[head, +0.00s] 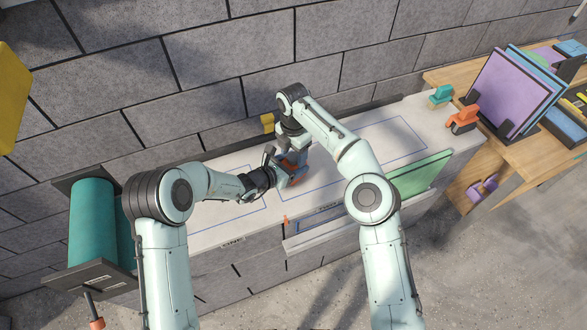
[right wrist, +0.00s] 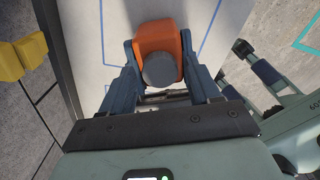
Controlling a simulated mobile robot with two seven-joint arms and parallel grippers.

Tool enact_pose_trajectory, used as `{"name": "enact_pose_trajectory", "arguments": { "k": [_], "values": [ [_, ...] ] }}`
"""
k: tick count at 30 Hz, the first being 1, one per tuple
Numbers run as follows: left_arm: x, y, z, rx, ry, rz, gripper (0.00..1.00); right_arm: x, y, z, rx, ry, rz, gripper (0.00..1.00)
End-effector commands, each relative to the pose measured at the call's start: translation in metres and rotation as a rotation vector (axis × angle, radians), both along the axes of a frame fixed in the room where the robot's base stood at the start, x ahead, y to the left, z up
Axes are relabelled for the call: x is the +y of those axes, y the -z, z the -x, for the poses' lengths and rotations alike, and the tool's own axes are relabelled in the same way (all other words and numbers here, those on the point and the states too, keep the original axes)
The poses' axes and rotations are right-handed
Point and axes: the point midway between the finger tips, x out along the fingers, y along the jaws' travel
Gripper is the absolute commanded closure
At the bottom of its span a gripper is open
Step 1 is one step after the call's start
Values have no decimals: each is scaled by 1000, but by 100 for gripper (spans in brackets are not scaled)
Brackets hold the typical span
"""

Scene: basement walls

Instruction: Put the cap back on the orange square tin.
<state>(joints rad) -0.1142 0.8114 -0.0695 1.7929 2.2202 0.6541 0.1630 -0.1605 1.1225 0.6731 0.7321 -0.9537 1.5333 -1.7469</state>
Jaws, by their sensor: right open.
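The orange square tin (head: 295,178) is at the middle of the white worktop in the head view, partly hidden by both grippers. In the right wrist view the tin (right wrist: 158,38) sits between my spread fingers, with a dark grey round cap (right wrist: 160,70) against its near side. I cannot tell whether the cap is fully seated. My right gripper (head: 294,158) is open and points down around the tin. My left gripper (head: 279,173) reaches in from the left, close beside the tin. Its fingertips are too small and covered to tell whether it grips the tin.
A yellow object (head: 267,122) stands by the wall behind the grippers. A teal roll (head: 90,220) in a dark stand is at left. A teal item (head: 440,95) and an orange item (head: 463,118) stand at right, near upright folders (head: 505,90). The worktop right of the grippers is clear.

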Motion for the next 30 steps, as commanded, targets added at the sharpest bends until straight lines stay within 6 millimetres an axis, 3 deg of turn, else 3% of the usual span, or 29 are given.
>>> {"name": "enact_pose_trajectory", "arguments": {
  "k": [10, 11, 15, 16, 20, 23, 30],
  "values": [
    [0, -1, 0, -1, 0, 0, 100, 0, 4, 0, 0, 0, 0, 38],
    [0, -1, 0, -1, 0, 0, 100, 0, 4, 0, 0, 0, 0, 45],
    [0, -1, 0, -1, 0, 1, 100, 0, 4, 0, 0, 0, 0, 90],
    [0, -1, 0, -1, 0, 1, 100, 0, 4, 0, 0, 0, 0, 95],
    [0, -1, 0, -1, 0, 1, 100, 0, 3, 0, 0, 25, 1, 96],
    [0, -1, 0, -1, 0, 1, 100, 0, 3, 0, -1, 142, 3, 96],
    [0, -1, 0, -1, 0, 1, 100, 0, 3, 0, -3, 705, 3, 96]
  ]
}}
